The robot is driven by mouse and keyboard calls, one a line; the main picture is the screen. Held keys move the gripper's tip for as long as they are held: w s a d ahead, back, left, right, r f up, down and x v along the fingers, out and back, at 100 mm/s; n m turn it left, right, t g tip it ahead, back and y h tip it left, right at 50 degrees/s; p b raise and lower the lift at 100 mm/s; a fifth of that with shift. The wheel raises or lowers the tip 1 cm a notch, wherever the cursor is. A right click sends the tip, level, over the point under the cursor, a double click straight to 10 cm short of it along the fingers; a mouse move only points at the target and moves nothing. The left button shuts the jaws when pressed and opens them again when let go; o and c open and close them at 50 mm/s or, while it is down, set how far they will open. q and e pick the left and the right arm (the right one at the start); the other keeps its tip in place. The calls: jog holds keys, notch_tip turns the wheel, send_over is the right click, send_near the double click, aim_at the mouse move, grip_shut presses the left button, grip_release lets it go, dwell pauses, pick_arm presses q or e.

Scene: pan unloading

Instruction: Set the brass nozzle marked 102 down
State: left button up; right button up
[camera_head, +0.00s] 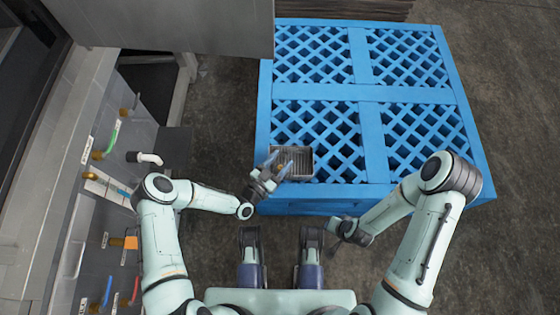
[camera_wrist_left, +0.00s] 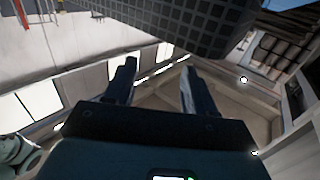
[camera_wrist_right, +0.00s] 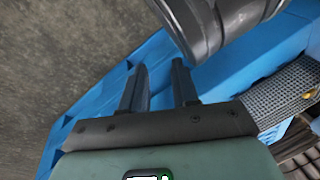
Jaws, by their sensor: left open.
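My left gripper (camera_head: 275,168) is open over the left part of a small metal pan (camera_head: 305,150) on the blue pallet. Its fingers also show spread in the left wrist view (camera_wrist_left: 155,85), with nothing between them. Whether the fingers touch the pan cannot be told. My right gripper (camera_head: 336,238) is in front of the pallet's near edge. In the right wrist view its fingers (camera_wrist_right: 159,85) stand apart and empty. I cannot make out a nozzle marked 102; several brass-coloured fittings, one of them here (camera_head: 90,175), are at the left wall, their labels too small to read.
The blue lattice pallet (camera_head: 375,93) fills the centre right, largely bare around the pan. At the left, a grey panel carries coloured handles, an orange block (camera_head: 131,243) and a white bent pipe (camera_head: 150,158). A large grey panel (camera_head: 215,25) overhangs the upper left.

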pick_arm(q)
jog(key=shift+r+p, duration=0.5)
jog(key=shift+r, duration=0.15)
jog(key=s+a+f+n+g+y+p, duration=0.1)
jog(key=s+a+n+g+y, duration=0.3)
jog(key=s, duration=0.7)
jog(key=s+a+f+n+g+y+p, duration=0.1)
jog(key=s+a+f+n+g+y, duration=0.2)
jog(key=s+a+n+g, duration=0.5)
jog(key=s+a+y, duration=0.1)
jog(key=s+a, duration=0.2)
jog(key=shift+a+f, duration=0.2)
jog(key=shift+f, duration=0.1)
pick_arm(e)
jog(key=shift+y, duration=0.3)
jog(key=r, duration=0.1)
jog(key=a+r, duration=0.2)
jog(key=r, duration=0.1)
jog(key=shift+s+r, duration=0.1)
jog(key=shift+s, duration=0.3)
pick_arm(q)
jog(key=shift+s, duration=0.1)
